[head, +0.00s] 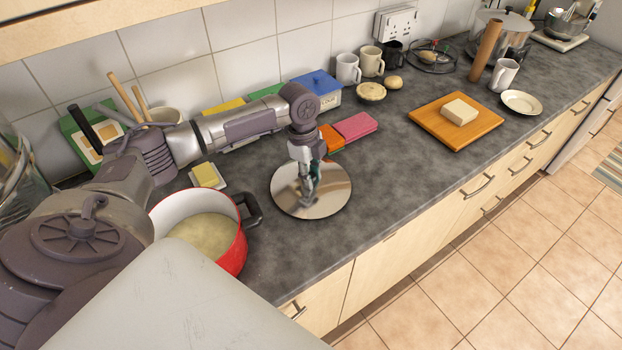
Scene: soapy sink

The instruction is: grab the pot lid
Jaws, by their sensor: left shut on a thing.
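The pot lid (333,189) is a round, shiny metal disc on the grey counter, right of the red pot. My left gripper (307,194) points straight down over the middle of the lid and is shut on it there. The fingers hide the lid's handle. Whether the lid's rim touches the counter I cannot tell. The red pot (240,252) stands open at the front left, with a pale content inside and a black handle on its right. My right gripper is not in view.
Butter on a small dish (207,175) lies behind the pot. Pink (356,127) and orange sponges lie behind the lid. A wooden board (440,108) with a pale block (460,111) is to the right. The counter (390,170) between lid and board is clear.

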